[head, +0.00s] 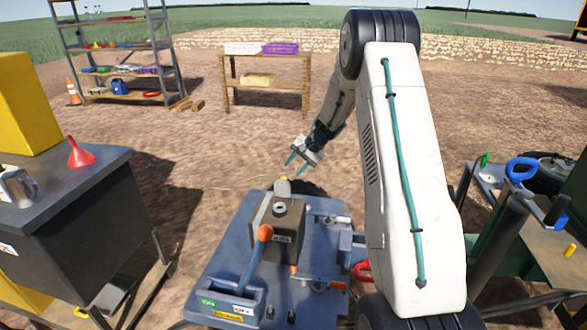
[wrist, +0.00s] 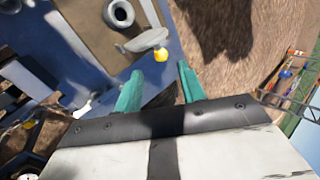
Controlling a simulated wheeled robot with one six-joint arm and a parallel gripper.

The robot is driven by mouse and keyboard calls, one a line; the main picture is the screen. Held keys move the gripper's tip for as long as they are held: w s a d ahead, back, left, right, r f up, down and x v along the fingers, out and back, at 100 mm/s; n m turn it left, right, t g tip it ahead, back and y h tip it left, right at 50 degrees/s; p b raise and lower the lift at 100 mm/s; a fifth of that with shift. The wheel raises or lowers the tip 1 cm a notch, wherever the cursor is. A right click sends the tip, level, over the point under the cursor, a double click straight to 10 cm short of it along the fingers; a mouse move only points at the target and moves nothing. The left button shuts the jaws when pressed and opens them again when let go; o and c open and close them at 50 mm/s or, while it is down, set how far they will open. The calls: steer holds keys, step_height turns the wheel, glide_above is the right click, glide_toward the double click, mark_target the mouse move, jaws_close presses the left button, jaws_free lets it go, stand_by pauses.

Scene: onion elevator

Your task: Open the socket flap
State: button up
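My gripper (head: 295,164) is open and empty, above the far end of the blue bench. Its two teal fingers stand apart in the wrist view (wrist: 159,82). A brown box (head: 278,240) with a dark round port on top stands on the bench; its top also shows in the wrist view (wrist: 90,35). A small grey piece (head: 283,187) sits at the box's far edge. In the wrist view the grey piece (wrist: 143,40) has a yellow tip just ahead of the fingers, seemingly apart from them. I cannot tell for sure that this piece is the socket flap.
The blue bench (head: 222,262) carries an orange-knobbed lever (head: 264,233) in front of the box. A dark cabinet (head: 85,190) with a red funnel (head: 80,154) stands left. A green machine with a blue-handled part (head: 521,168) stands right. Open ground lies beyond the bench.

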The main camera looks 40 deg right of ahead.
mark_target(283, 177)
steer(key=c, duration=0.4)
steer(key=shift+w+a+r, duration=0.1)
steer(key=shift+w+a, duration=0.1)
steer(key=shift+a, duration=0.25)
steer(key=c, duration=0.5)
steer(key=shift+n+t, duration=0.4)
steer(key=shift+t, duration=0.2)
steer(key=w+a+r, duration=0.1)
steer(key=a, duration=0.2)
steer(key=w+a+r, duration=0.2)
steer(key=a, duration=0.1)
steer(key=w+a+r, duration=0.2)
steer(key=a, duration=0.1)
steer(key=shift+r, duration=0.2)
jaws_close()
steer(key=w+a+r+t+h, duration=0.4)
steer(key=w+a+r, duration=0.1)
steer(key=r, duration=0.2)
steer(key=s+d+f+n+g+h, duration=0.1)
steer(key=s+d+f+g+h, duration=0.15)
steer(key=s, duration=0.35)
steer(key=s+d+f+g+h, duration=0.1)
steer(key=s+g+h, duration=0.25)
steer(key=s, duration=0.25)
steer(key=shift+g+y, duration=0.3)
steer(key=shift+g, duration=0.1)
steer(key=x, duration=1.3)
steer(key=shift+s+d+f, duration=0.1)
steer(key=shift+d, duration=0.45)
